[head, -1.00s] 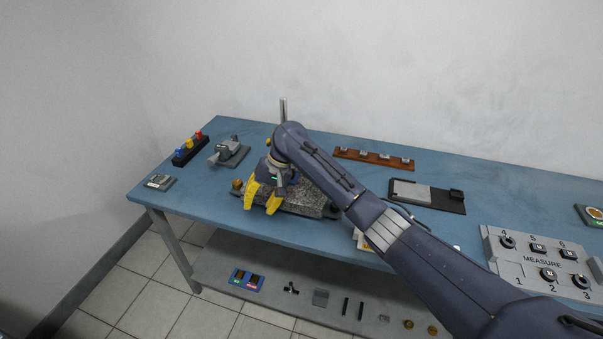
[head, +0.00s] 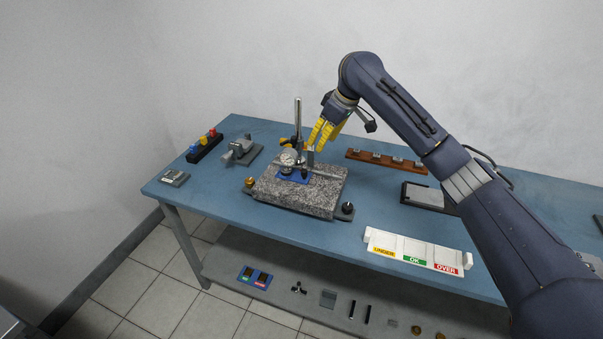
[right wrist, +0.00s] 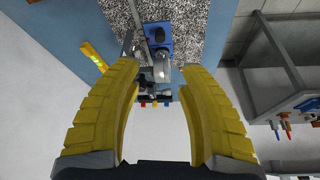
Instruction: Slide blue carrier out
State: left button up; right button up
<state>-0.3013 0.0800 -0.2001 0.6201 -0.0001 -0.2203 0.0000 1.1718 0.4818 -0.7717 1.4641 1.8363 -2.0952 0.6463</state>
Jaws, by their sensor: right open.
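The blue carrier (head: 293,178) is a flat blue plate lying on the speckled granite block (head: 322,193). A round dial gauge (head: 288,158) on a stand with an upright steel post (head: 298,115) sits over it and hides part of it. In the right wrist view, the blue carrier (right wrist: 159,33) shows at the top beyond my fingers. My right gripper (head: 316,146), with yellow fingers, is open. It is raised behind and to the right of the gauge, apart from the carrier. In the right wrist view, the gripper (right wrist: 158,75) has spread fingers. My left gripper is out of view.
A brown rack (head: 386,161) of small blocks stands behind right. A white tray marked UNDER, OK, OVER (head: 415,252) lies at the front right. A grey vise (head: 240,151) and a dark rack with coloured pieces (head: 205,146) stand at left. Blue table is clear between.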

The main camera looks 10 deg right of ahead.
aim_at(305, 171)
jog(key=x, duration=1.7)
jog(key=shift+c, duration=0.4)
grip_shut()
